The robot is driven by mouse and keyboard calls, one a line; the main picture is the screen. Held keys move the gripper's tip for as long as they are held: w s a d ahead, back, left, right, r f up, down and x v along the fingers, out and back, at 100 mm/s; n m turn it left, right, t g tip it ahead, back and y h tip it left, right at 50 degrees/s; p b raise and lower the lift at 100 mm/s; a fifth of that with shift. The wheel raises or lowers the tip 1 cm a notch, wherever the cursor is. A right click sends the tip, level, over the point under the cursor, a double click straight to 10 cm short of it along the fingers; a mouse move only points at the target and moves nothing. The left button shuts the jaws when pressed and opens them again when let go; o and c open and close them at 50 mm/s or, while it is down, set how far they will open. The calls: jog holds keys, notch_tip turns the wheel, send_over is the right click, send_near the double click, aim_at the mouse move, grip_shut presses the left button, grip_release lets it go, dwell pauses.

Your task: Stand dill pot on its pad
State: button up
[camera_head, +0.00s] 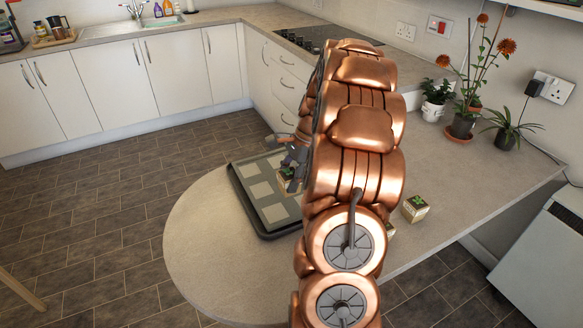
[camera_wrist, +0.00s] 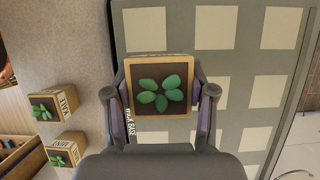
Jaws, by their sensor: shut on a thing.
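My gripper (camera_wrist: 160,92) is shut on a square herb pot (camera_wrist: 152,86) with a dark top and several green leaves, one finger on each side. Its side lettering is too small to tell whether it says dill. In the head view the same pot (camera_head: 288,184) is over the grey tray (camera_head: 248,208), near its right side, partly hidden by my arm. The tray bears rows of pale square pads (camera_wrist: 267,89). In the wrist view a pad (camera_wrist: 145,24) shows just beyond the pot, which hides the tray below it. I cannot tell whether the pot touches the tray.
Two similar pots, one upper (camera_wrist: 53,103) and one lower (camera_wrist: 62,149), stand left of the tray in the wrist view, by a wooden crate (camera_wrist: 20,160). In the head view a pot (camera_head: 415,208) stands right of my arm. Potted plants (camera_head: 462,124) stand farther back. The rounded counter end (camera_head: 205,235) is clear.

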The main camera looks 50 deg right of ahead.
jog(key=w+d, duration=0.2)
jog(key=w+d+p, duration=0.1)
jog(key=w+d, duration=0.1)
jog(key=d, duration=0.1)
jog(key=w+d+f+p, duration=0.1)
jog(key=w+d, duration=0.1)
jog(key=shift+d, duration=0.3)
jog(key=shift+w+f+p, duration=0.1)
jog(key=shift+f+p, duration=0.5)
jog(key=shift+f, duration=1.1)
jog(key=shift+f, duration=0.15)
jog(key=o, duration=1.2)
jog(key=shift+b+v, duration=1.3)
jog(key=shift+v, duration=4.8)
